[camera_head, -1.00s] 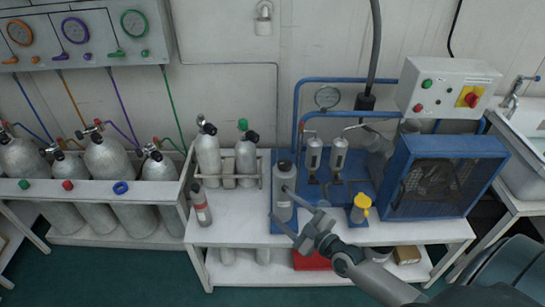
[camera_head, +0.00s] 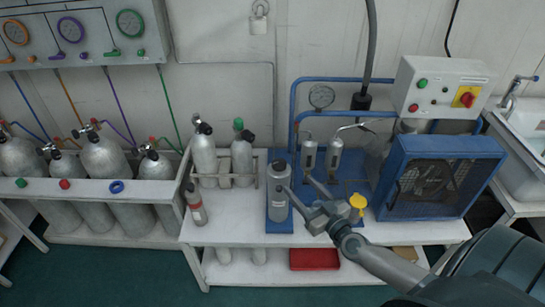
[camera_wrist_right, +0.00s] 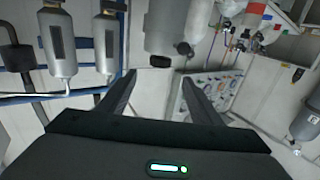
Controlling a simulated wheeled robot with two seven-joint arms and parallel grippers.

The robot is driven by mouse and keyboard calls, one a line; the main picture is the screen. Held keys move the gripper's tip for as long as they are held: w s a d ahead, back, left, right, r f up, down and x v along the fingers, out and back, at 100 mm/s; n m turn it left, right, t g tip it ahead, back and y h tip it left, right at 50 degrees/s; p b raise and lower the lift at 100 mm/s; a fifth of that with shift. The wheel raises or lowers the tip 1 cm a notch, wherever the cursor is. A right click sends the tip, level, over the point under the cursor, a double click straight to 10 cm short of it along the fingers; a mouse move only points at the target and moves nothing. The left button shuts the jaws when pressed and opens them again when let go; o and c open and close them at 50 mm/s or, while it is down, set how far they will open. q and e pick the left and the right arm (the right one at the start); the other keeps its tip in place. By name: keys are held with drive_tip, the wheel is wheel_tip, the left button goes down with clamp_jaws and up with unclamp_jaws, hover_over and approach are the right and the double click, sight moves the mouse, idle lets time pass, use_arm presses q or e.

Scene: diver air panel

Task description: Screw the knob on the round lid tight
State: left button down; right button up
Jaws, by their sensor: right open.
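A grey metal canister (camera_head: 279,200) stands upright on a blue base on the white bench. Its round lid carries a small dark knob (camera_head: 280,165). In the right wrist view, a grey cylinder that looks like this canister (camera_wrist_right: 168,28) hangs upside down in the picture, with a dark knob (camera_wrist_right: 160,61) at its lower end. My right gripper (camera_head: 296,183) is open and empty, just right of the canister, its fingers pointing away from me. The right wrist view shows its two fingers (camera_wrist_right: 159,78) spread apart, with the knob apart from them. My left gripper is out of view.
Two small filter cylinders (camera_head: 309,156) with pipes stand behind, and a yellow-topped container (camera_head: 357,203) stands close right of my gripper. A blue caged compressor (camera_head: 438,178) fills the right of the bench. A small grey bottle (camera_head: 196,205) stands left; bare bench (camera_head: 235,225) lies between.

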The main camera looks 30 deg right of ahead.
approach(275, 159)
drive_tip(key=shift+w+d+f, duration=0.2)
drive_tip(key=shift+f, duration=0.1)
drive_tip(key=w, duration=0.4)
drive_tip(key=w+b, duration=0.1)
drive_tip(key=w, duration=0.5)
drive_tip(key=shift+w+a+f, duration=0.1)
drive_tip(key=shift+w, duration=0.8)
drive_tip(key=c, duration=0.9)
drive_tip(key=shift+c, duration=0.9)
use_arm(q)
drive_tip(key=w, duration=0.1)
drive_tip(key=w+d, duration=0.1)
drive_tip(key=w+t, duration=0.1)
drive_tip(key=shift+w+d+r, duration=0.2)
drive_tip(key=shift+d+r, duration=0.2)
